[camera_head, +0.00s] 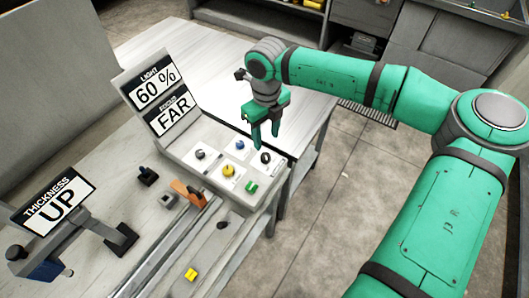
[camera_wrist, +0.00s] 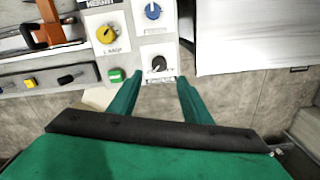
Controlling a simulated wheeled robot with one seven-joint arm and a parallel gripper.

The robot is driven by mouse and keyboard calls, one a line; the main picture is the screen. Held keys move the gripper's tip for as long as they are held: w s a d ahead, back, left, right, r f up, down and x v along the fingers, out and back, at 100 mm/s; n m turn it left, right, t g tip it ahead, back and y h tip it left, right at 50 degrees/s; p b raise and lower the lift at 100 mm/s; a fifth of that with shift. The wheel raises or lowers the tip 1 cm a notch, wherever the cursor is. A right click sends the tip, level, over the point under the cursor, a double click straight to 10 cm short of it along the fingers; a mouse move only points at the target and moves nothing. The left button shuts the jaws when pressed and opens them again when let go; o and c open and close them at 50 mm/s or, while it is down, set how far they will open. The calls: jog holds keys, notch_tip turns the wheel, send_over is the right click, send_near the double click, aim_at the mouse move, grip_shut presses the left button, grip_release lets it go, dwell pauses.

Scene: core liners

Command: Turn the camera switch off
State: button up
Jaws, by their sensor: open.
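A light control panel (camera_head: 215,180) on the bench carries several controls: a grey knob (camera_head: 200,154), a blue knob (camera_head: 240,145), a black knob (camera_head: 265,157), a yellow knob (camera_head: 229,170) and a green switch (camera_head: 251,187). Their small labels are too blurred to read surely, so I cannot tell which is the camera switch. My gripper (camera_head: 266,138) is open, pointing down over the panel's right edge near the black knob. In the wrist view the black knob (camera_wrist: 158,65) appears between the fingertips (camera_wrist: 158,80); contact cannot be told. The green switch (camera_wrist: 116,75) lies just left of them.
A "THICKNESS UP" sign (camera_head: 53,200) stands at left. An orange clamp (camera_head: 188,193) and a yellow block (camera_head: 190,274) are near the panel's front-left. Open floor lies right of the bench.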

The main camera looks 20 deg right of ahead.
aim_at(265, 156)
notch_tip(265, 156, down, 8)
jog(key=shift+f, duration=0.75)
jog(key=shift+a, duration=0.1)
jog(key=shift+c, duration=0.5)
jog(key=c, duration=0.9)
